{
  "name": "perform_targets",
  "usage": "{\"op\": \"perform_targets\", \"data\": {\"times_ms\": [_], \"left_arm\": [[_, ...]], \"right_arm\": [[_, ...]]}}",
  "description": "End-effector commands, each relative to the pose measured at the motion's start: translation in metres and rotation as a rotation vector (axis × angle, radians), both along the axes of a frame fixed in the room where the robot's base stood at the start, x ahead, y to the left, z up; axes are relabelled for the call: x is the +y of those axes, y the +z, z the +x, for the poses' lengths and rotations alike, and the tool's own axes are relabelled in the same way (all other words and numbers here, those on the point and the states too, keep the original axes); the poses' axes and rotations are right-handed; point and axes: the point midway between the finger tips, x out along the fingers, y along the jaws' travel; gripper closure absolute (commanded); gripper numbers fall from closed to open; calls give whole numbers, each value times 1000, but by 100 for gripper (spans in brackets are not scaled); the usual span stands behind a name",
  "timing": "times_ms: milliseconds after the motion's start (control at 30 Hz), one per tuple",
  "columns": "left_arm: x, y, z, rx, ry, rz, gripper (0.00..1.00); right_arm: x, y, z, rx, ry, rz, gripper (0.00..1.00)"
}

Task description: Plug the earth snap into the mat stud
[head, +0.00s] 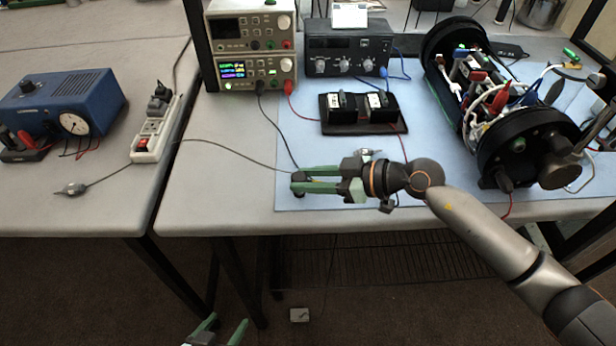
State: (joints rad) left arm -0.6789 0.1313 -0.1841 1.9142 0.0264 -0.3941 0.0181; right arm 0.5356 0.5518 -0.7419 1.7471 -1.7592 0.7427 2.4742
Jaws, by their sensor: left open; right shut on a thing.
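My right gripper (298,183), with green fingers, is low over the left part of the blue mat (420,200), near its front edge. It is shut on a small dark thing at its fingertips, where a thin grey cord ends; this appears to be the earth snap, mostly hidden by the fingers. The mat stud cannot be made out. Whether the snap touches the mat cannot be told. My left gripper (217,332) is open and empty at the bottom edge, below the bench front.
Stacked power supplies (250,45), a dark instrument (348,48) and a black tray (360,114) stand behind. An open black cylinder (500,100) fills the right. A power strip (157,128), blue meter box (62,105) and metal clip (72,189) are left. The bench left of the mat is mostly clear.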

Motion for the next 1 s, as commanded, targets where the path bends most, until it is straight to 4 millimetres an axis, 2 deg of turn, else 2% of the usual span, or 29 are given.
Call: {"op": "perform_targets", "data": {"times_ms": [500, 1000], "left_arm": [[0, 16, 0, 0, 0, 0, 22], [0, 15, 0, 0, 0, 0, 22]], "right_arm": [[0, 1, 0, 1, -1, 2, 100], [0, -1, 0, 0, 0, 1, 100]]}}
